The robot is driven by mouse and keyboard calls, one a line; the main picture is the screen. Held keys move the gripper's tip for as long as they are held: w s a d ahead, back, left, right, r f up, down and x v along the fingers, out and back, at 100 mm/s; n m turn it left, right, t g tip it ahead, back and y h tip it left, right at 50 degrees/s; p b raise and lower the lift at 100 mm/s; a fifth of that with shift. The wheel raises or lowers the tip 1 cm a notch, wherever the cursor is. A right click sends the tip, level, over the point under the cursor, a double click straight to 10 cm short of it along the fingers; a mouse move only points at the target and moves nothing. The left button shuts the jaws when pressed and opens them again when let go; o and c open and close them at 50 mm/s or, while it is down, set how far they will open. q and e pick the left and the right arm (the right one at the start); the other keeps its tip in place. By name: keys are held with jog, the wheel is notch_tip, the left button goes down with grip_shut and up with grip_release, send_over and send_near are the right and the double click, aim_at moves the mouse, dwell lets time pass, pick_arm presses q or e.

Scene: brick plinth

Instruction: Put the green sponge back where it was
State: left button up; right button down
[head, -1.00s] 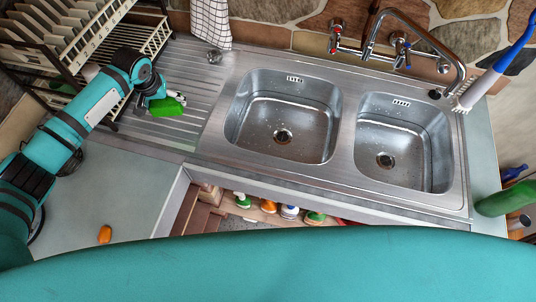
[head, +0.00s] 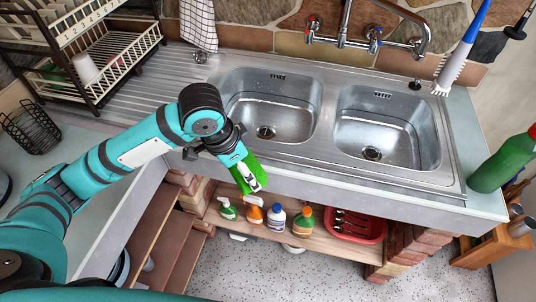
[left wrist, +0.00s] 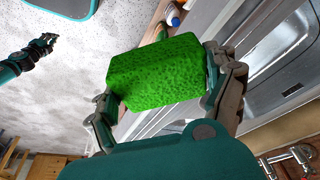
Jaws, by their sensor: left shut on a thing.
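The green sponge (head: 245,174) is held by my left gripper (head: 251,184) in front of the sink counter's front edge in the head view. In the left wrist view the green sponge (left wrist: 155,72) sits between the two fingers of my left gripper (left wrist: 163,88), which is shut on it. A teal arm with a dark gripper, my right gripper (left wrist: 47,42), shows small at the left of the left wrist view. Its jaws are too small to read. Below the sponge in the head view is a wooden shelf (head: 271,237) under the sink.
Several bottles, one of them orange (head: 254,213), and a red tray (head: 355,239) stand on the shelf. The steel sink (head: 320,145) is above it. A dish rack (head: 97,95) stands at the left and a green bottle (head: 505,163) at the right. Brick supports (head: 402,245) flank the shelf.

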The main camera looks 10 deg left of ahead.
pick_arm(q)
jog(key=shift+w, duration=0.4)
jog(key=w+a+p, duration=0.1)
jog(key=w, duration=0.4)
jog(key=w+a+f+p, duration=0.1)
jog(key=w, duration=0.3)
jog(key=w+a+p, duration=0.1)
jog(key=w, duration=0.4)
jog(key=shift+w+f, duration=0.4)
jog(key=shift+w, duration=0.05)
notch_tip(320, 180, down, 2)
jog(key=shift+f+p, duration=0.1)
jog(key=shift+p, duration=0.45)
jog(key=shift+f, duration=0.6)
pick_arm(e)
jog(key=shift+a+r, duration=0.15)
jog(key=shift+r, duration=1.9)
pick_arm(q)
jog(key=shift+f, duration=0.4)
